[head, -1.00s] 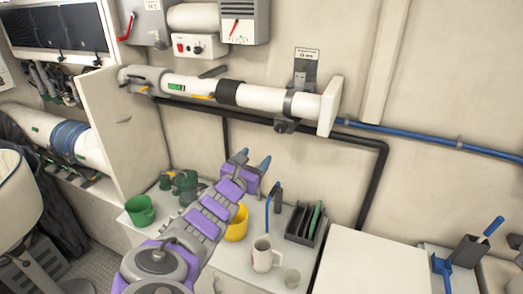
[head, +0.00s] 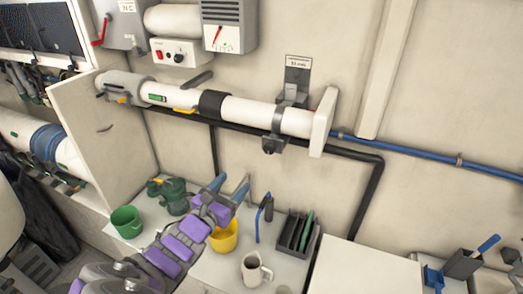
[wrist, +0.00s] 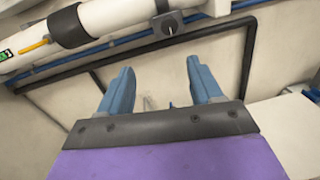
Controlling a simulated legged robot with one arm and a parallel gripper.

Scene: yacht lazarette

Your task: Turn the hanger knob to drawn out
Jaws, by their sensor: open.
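The hanger (head: 291,98) is a grey bracket clamped round the white pipe under a small wall label. Its dark knob (head: 272,146) hangs below the pipe; it also shows in the wrist view as a round dark knob with a pale pointer mark (wrist: 168,23). My gripper (head: 229,186) is open and empty, with two blue fingers apart. It is below and left of the knob in the head view, not touching it. In the wrist view the fingers (wrist: 162,83) point toward the wall, with the knob beyond them near the top edge.
A black pipe (head: 370,190) and a blue pipe (head: 430,165) run along the wall. Wall space below the white pipe is free.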

